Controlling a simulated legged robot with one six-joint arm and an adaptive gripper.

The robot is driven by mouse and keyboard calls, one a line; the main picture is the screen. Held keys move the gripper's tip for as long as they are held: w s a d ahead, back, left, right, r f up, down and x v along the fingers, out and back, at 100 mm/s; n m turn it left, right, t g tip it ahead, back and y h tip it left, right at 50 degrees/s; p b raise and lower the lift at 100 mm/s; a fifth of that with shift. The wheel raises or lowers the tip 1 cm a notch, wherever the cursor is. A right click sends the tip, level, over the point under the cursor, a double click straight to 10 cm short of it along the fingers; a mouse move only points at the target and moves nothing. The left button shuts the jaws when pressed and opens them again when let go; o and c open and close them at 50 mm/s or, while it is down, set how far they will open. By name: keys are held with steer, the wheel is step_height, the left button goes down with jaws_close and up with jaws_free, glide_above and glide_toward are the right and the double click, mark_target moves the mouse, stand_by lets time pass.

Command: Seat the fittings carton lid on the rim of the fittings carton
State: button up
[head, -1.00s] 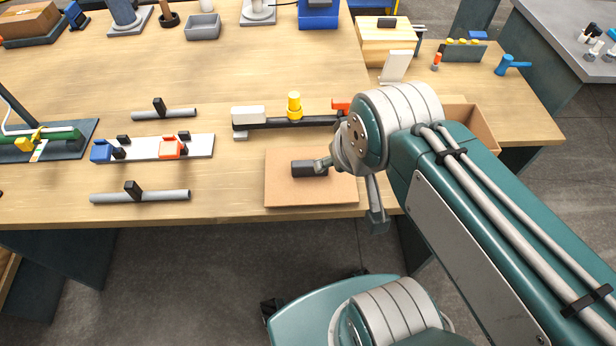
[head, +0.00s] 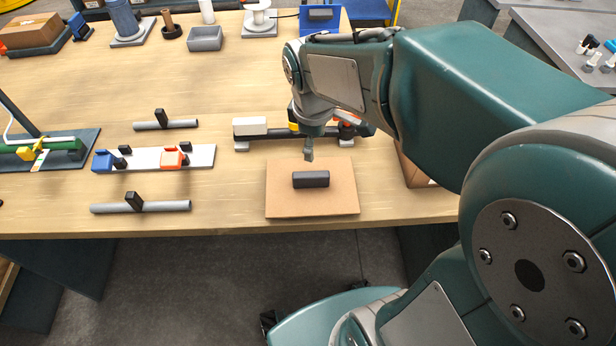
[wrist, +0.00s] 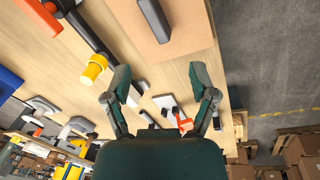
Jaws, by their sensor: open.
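The fittings carton lid (head: 285,203) is a flat brown panel with a dark bar handle (head: 311,179) on top. It lies flat near the front edge of the table. In the wrist view the lid (wrist: 190,35) shows at the top, with its handle (wrist: 154,20). The fittings carton (head: 415,173) stands to the right of the lid, mostly hidden by my arm. My gripper (head: 309,152) is above the lid's back edge, apart from the handle. In the wrist view my gripper (wrist: 160,82) has its two fingers spread with nothing between them.
A black bar fixture with a white block (head: 250,126) and a yellow knob (wrist: 94,68) lies behind the lid. A white plate with blue and orange clamps (head: 150,158) and grey rods (head: 140,206) lie to the left. Bare tabletop surrounds the lid's left side.

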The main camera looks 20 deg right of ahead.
mark_target(310, 174)
steer(key=w+f+n+g, duration=0.1)
steer(key=w+f+n, duration=0.3)
steer(key=f, duration=0.1)
steer(key=shift+w+a+f+g+h, duration=0.1)
steer(key=shift+w+f+g+h, duration=0.2)
steer(key=shift+w+f+g, duration=0.1)
steer(key=shift+f+n, duration=0.2)
steer(key=shift+n, duration=0.1)
steer(key=f, duration=0.4)
steer(key=shift+s+d+f, duration=0.1)
steer(key=shift+d+f, duration=0.15)
steer(key=shift+f, duration=0.15)
steer(key=f, duration=0.5)
steer(key=shift+s+d+f, duration=0.15)
steer(key=shift+s+f, duration=0.2)
steer(key=shift+s, duration=0.05)
steer(key=shift+c, duration=0.3)
jaws_close()
